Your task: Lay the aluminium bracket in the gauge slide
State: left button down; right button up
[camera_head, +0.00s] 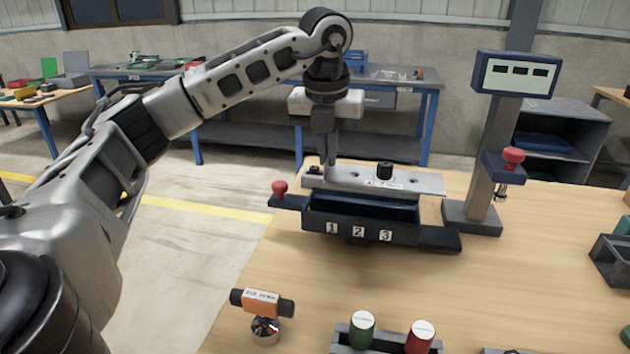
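A long flat silver plate (355,178), which looks like the aluminium bracket, lies level across the top of a dark blue fixture. My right gripper is out of view.
A red knob (280,188) sticks up at the fixture's left. A gauge post with a display (515,74) stands to the right. In front are an orange-and-black tool (262,301) and a holder with green (362,330) and red (420,337) cylinders. Bare wood (500,290) lies between.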

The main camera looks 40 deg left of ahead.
pick_arm(q)
jog(key=a+f, duration=0.1)
jog(key=f, duration=0.1)
jog(key=a+f, duration=0.2)
jog(key=f, duration=0.1)
jog(key=a+f, duration=0.1)
jog(key=f, duration=0.1)
jog(key=shift+w+a+f, duration=0.15)
jog(key=shift+w+f, duration=0.05)
jog(key=shift+f, duration=0.55)
jog(key=shift+f, duration=0.2)
jog(key=c, duration=1.6)
grip_release()
jog(key=shift+c, duration=0.2)
notch_tip(320, 180, up, 12)
jog(key=s, duration=0.1)
jog(key=shift+s+d+r, duration=0.15)
jog(key=shift+s+d, duration=0.15)
jog(key=shift+d, duration=0.15)
